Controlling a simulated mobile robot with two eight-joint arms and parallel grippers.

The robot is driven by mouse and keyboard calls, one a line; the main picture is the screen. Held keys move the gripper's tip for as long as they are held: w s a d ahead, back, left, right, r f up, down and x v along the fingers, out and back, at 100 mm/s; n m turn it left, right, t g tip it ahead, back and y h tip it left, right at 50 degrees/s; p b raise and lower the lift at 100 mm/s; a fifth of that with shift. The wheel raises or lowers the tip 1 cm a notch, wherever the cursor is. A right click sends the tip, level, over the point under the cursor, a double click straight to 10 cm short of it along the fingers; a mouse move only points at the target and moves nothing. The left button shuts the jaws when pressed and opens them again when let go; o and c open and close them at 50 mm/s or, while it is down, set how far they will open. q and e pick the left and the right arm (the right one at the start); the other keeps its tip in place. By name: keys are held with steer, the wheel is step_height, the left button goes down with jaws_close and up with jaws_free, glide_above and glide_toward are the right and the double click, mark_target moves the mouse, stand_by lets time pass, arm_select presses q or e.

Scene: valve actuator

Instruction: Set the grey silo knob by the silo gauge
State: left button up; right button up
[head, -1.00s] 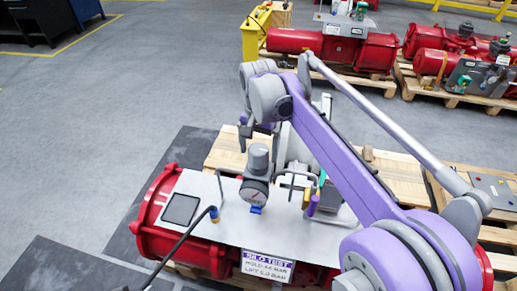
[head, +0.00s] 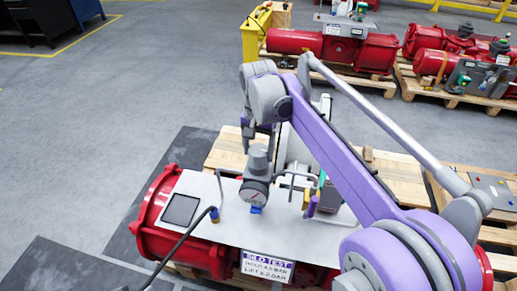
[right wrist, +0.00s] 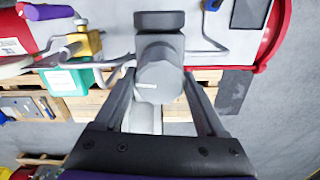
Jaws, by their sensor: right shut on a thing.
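The grey silo knob (head: 257,161) stands upright above the round white-faced silo gauge (head: 254,190) on the light plate of a red actuator. The gauge needle is too small to read. In the right wrist view, the knob (right wrist: 159,82) shows a short white mark and sits between the fingers of my right gripper (right wrist: 160,92), which is shut on it. In the head view, my right gripper (head: 258,146) is at the knob's top, partly hidden by my arm. My left gripper is not in view.
A dark hose (head: 182,240), bent pipes and a green block (right wrist: 68,81) are near the knob. Wooden pallets (head: 229,150) lie behind. Grey floor on the left is free.

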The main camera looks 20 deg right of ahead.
mark_target(258, 149)
steer(key=n, duration=0.5)
steer(key=shift+n+p, duration=0.3)
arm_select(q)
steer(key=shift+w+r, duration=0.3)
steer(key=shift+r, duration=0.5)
arm_select(e)
steer(key=n, duration=0.5)
steer(key=shift+n, duration=0.4)
steer(key=o, duration=1.3)
steer(key=shift+r, duration=0.15)
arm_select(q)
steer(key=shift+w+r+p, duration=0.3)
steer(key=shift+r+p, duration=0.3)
arm_select(e)
step_height(258, 149, up, 11)
steer(key=shift+f, duration=0.2)
